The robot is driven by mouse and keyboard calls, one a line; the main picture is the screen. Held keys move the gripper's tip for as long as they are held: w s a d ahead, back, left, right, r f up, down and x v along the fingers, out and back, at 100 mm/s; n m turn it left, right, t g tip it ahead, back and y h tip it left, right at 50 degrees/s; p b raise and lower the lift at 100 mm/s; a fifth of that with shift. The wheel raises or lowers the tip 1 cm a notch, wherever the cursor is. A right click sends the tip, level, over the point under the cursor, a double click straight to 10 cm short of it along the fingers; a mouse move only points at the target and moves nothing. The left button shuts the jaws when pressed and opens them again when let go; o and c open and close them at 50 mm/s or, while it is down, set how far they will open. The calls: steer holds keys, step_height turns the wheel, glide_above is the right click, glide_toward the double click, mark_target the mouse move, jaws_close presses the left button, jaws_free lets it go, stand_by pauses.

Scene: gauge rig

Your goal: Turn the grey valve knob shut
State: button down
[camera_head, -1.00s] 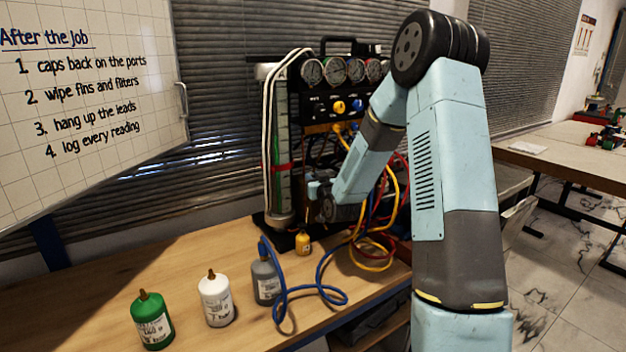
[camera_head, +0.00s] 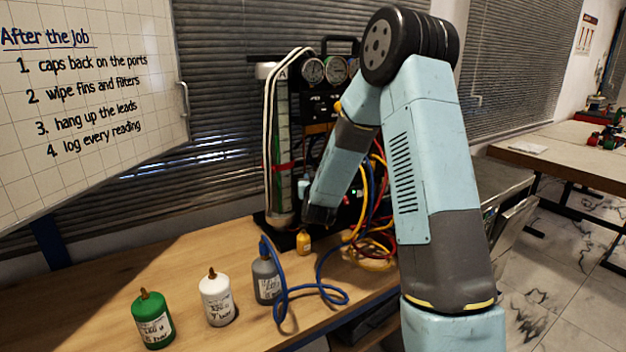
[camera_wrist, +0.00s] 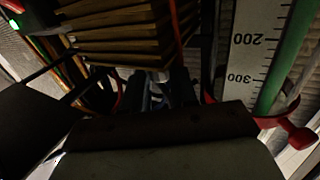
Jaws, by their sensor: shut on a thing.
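The gauge rig (camera_head: 318,107) stands on the bench against the blinds. My gripper (camera_head: 318,214) is low at the rig's front, beside the foot of its clear upright tube (camera_head: 281,160). In the wrist view, my gripper (camera_wrist: 160,92) has its dark fingers closed around a small grey-blue part, which I take to be the grey valve knob (camera_wrist: 158,96). Most of the knob is hidden by the fingers and their dark mount. How far it is turned cannot be seen. The tube's scale (camera_wrist: 246,50), marked 200 and 300, is just right of the fingers.
Yellow, red and blue hoses (camera_head: 374,215) hang right of my gripper.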

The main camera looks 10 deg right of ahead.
steer(key=m+h, duration=0.1)
steer(key=h, duration=0.1)
steer(key=a+m+g+h, duration=0.1)
steer(key=m+h, duration=0.1)
steer(key=shift+w+h, duration=0.1)
steer(key=shift+h, duration=0.2)
steer(key=shift+w+m+g+h, duration=0.15)
steer(key=shift+m+g+h, duration=1)
steer(key=shift+h, duration=0.45)
steer(key=shift+m, duration=0.25)
steer(key=c, duration=0.9)
jaws_free()
steer(key=shift+a, duration=0.1)
steer(key=shift+v, duration=3.7)
steer(key=shift+w, duration=0.1)
